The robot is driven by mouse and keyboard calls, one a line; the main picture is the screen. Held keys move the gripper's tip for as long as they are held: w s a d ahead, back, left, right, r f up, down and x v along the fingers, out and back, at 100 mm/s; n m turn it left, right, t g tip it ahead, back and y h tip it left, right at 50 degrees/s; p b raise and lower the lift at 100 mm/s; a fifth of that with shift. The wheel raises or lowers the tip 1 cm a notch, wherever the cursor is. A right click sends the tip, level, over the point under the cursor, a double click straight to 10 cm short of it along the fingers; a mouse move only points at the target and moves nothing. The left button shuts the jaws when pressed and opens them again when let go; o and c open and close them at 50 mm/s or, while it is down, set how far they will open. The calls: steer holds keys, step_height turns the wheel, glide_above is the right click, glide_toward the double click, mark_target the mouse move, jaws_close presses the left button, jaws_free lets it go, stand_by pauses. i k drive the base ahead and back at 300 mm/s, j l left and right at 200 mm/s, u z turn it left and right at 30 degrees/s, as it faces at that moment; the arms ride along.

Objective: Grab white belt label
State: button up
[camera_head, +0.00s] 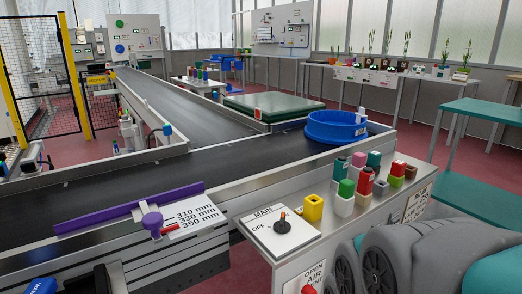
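A white label plate (197,218) printed with 310 mm, 330 mm and 350 mm lies at the near edge of the dark conveyor belt (130,185). It is beside a purple knob (152,222) and a red pointer (169,229), which reaches onto its left side. A purple guide bar (130,208) runs along the belt behind the knob. I cannot tell for certain that this plate is the belt label. My gripper is not in view.
A white MAIN switch box (268,237) and several coloured blocks (345,192) stand along the conveyor's near edge. A blue tub (336,127) sits on the belt at right. A teal-topped table (485,112) stands at far right. Large grey rounded parts fill the lower right.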

mark_target(361, 113)
steer(key=i+l, duration=0.15)
steer(key=l, duration=0.3)
steer(key=i+l+u, duration=0.1)
steer(key=l, duration=0.4)
steer(key=i+l, duration=0.2)
steer(key=l, duration=0.3)
steer(key=i+l+u, duration=0.1)
steer(key=l, duration=0.35)
steer(key=i+l, duration=0.15)
steer(key=l, duration=0.35)
steer(key=i+l+u, duration=0.1)
steer(key=l, duration=0.4)
